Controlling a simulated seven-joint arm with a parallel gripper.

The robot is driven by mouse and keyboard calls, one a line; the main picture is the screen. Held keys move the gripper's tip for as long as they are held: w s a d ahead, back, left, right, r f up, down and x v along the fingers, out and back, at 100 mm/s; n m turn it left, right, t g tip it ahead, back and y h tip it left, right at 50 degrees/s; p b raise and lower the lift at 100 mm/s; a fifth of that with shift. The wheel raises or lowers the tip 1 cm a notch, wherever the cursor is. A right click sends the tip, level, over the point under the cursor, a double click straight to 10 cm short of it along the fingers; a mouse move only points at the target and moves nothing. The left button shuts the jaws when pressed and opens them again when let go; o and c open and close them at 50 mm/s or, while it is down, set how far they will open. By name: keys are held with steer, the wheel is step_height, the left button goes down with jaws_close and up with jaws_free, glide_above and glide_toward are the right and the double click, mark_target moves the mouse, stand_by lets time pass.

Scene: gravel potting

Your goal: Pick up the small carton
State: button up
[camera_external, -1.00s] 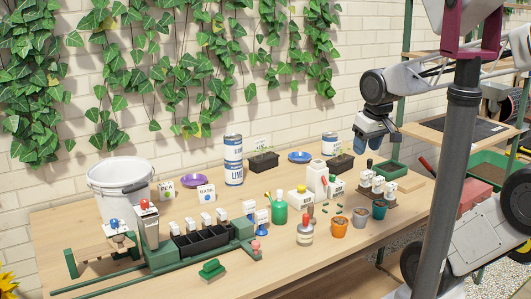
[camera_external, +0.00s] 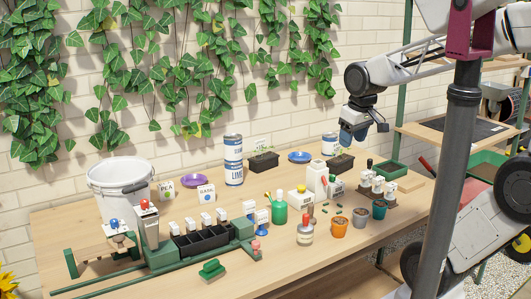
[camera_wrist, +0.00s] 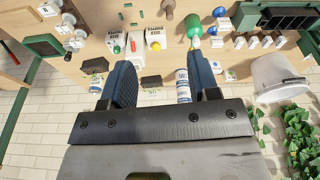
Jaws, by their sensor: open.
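Several white cartons stand together at the middle right of the table. One is a small carton with a yellow top (camera_external: 298,198), one is a taller white carton (camera_external: 317,179), and one is a small carton with a coloured cap (camera_external: 336,187). I cannot tell for certain which one the task names. In the wrist view a yellow-marked carton (camera_wrist: 155,38) and the tall carton (camera_wrist: 135,43) lie beyond my fingertips. My gripper (camera_external: 354,137) is open and empty, well above the table, behind and to the right of the cartons. Both fingers (camera_wrist: 160,65) show apart in the wrist view.
A green bottle (camera_external: 280,212), a white bottle with a red top (camera_external: 305,232) and an orange pot (camera_external: 339,227) stand in front of the cartons. A black seedling tray (camera_external: 340,164) and a lime can (camera_external: 233,160) stand behind.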

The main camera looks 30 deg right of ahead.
steer(key=w+a+n, duration=0.4)
steer(key=w, duration=1.1)
steer(key=n+g, duration=0.2)
steer(key=n, duration=0.9)
glide_toward(206, 186)
step_height(206, 186, down, 5)
steer(key=shift+d+f, duration=0.1)
steer(key=shift+w+f, duration=0.15)
steer(key=shift+f, duration=0.1)
steer(key=shift+f, duration=1.25)
steer(key=shift+f, duration=0.1)
